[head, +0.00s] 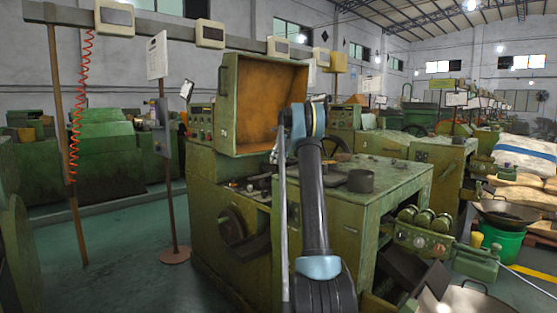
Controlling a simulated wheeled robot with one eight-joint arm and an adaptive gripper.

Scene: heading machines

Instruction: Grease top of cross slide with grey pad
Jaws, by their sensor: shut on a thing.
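My arm reaches up and forward over a green heading machine (230,195) in the middle of the head view. My gripper is not visible; the arm's upper joint and the machine hide the space beyond. The grey pad cannot be made out. The machine's hood (265,100) stands open, its inside orange-brown. Below the hood is the machine's dark, cluttered working area (258,184), partly behind my arm. I cannot pick out the cross slide there with certainty.
A thin pole (168,180) stands at left. Open floor (115,250) lies at left.

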